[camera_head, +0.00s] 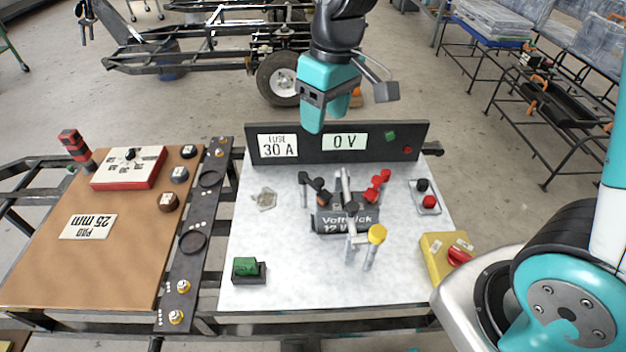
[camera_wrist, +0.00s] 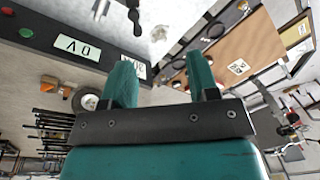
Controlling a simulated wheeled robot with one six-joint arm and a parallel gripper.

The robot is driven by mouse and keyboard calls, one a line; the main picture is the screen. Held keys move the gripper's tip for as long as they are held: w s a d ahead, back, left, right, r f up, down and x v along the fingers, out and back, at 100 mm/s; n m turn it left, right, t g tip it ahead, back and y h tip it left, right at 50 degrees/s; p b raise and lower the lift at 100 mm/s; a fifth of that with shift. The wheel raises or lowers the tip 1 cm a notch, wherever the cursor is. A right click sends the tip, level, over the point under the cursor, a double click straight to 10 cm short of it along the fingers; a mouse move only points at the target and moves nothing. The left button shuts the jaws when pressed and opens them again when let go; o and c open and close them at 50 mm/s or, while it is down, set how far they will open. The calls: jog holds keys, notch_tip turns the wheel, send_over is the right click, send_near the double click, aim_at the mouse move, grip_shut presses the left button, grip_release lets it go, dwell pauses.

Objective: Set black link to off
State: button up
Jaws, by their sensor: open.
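The black link (camera_head: 314,186) is a dark piece with round knobs, at the left rear of the dark battery block (camera_head: 332,225) on the pale bench panel. It slants down to the right toward the block; I cannot tell whether its end touches a terminal. A red link (camera_head: 378,186) stands at the right rear of the block. My gripper (camera_head: 325,122) hangs above the upright display board, behind and above the black link and apart from it. In the wrist view, my gripper (camera_wrist: 162,75) has two teal fingers spread with nothing between them.
The display board (camera_head: 239,148) reads "0 V" and "FUSE 30 A". Upright metal levers (camera_head: 348,190), one with a yellow knob (camera_head: 377,234), stand near the block. A green switch (camera_head: 246,267) and a yellow box (camera_head: 446,256) are at the front. The panel's left part is mostly clear.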

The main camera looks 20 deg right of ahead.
jog(key=h, duration=0.1)
send_over(319, 180)
notch_tip(319, 180, down, 5)
notch_tip(319, 180, down, 17)
jog(key=shift+f, duration=0.1)
grip_shut()
